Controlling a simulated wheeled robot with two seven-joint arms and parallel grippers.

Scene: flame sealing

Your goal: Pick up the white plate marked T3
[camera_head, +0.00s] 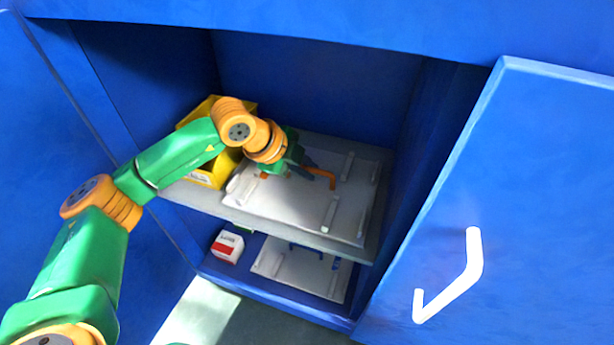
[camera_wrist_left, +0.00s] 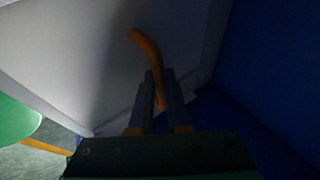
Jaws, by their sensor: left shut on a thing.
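A white plate (camera_head: 285,205) with raised white bars and an orange handle (camera_head: 332,182) is at the upper shelf of the blue cabinet. No T3 mark is readable on it. My left gripper (camera_head: 309,167) reaches into the cabinet over the plate. In the left wrist view its two narrow fingers (camera_wrist_left: 157,98) are shut on the orange handle (camera_wrist_left: 147,45), whose curved end sticks out past them. The white plate (camera_wrist_left: 75,55) fills much of that dark view. I cannot tell whether the plate touches the shelf. My right gripper is not in view.
A yellow bin (camera_head: 207,176) stands left of the plate on the upper shelf. Below are a second white plate (camera_head: 318,277) with blue handles and a red-and-white box (camera_head: 227,246). The open cabinet door (camera_head: 520,200) with a white handle stands at right.

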